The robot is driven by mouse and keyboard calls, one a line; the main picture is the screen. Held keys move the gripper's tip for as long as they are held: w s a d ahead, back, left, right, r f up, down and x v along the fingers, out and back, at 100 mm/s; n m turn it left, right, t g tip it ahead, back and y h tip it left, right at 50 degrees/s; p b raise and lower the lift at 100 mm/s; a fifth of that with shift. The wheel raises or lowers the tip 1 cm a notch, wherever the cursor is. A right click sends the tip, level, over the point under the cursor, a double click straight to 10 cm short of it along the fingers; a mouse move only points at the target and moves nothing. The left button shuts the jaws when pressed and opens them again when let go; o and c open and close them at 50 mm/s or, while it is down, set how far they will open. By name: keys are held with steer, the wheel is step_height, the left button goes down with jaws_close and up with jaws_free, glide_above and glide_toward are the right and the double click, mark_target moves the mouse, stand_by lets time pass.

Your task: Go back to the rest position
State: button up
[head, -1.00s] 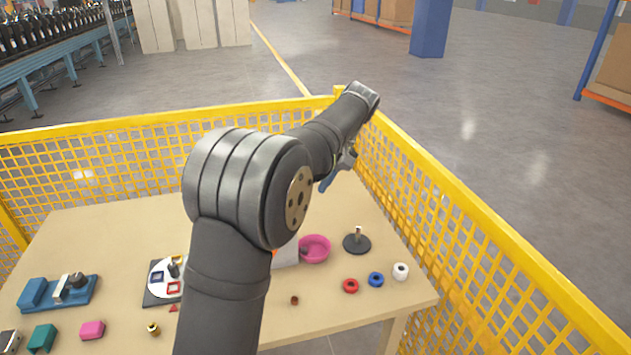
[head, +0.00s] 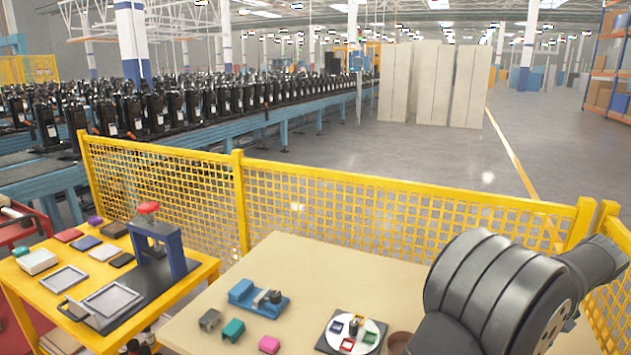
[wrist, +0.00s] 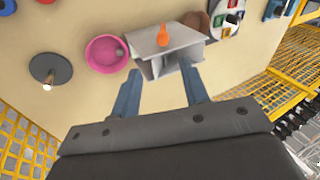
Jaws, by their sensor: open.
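My gripper (wrist: 158,82) shows in the wrist view with its two blue fingers apart and nothing between them. It hangs above the wooden table (wrist: 105,17). Beyond the fingertips stands a grey box-like holder (wrist: 150,50) with an orange object (wrist: 163,36) on it. I cannot tell the height of the fingers above the table. In the head view only my dark arm shows, at the lower right; the gripper is outside that picture.
A pink bowl (wrist: 107,53) and a dark disc with a peg (wrist: 50,70) lie left of the holder. Yellow mesh fence (head: 400,215) bounds the table. A blue fixture (head: 258,297), a round plate (head: 352,335) and a yellow bench (head: 205,272) with a press are left of my arm.

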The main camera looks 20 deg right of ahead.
steer(key=x, duration=1.1)
steer(key=shift+w+a+r, duration=0.1)
steer(key=shift+w, duration=0.05)
steer(key=shift+r, duration=0.1)
steer(key=v, duration=1.7)
steer(key=x, duration=1.6)
steer(key=shift+f, duration=0.25)
steer(key=shift+w+a, duration=0.6)
steer(key=shift+g, duration=0.3)
steer(key=shift+h, duration=0.3)
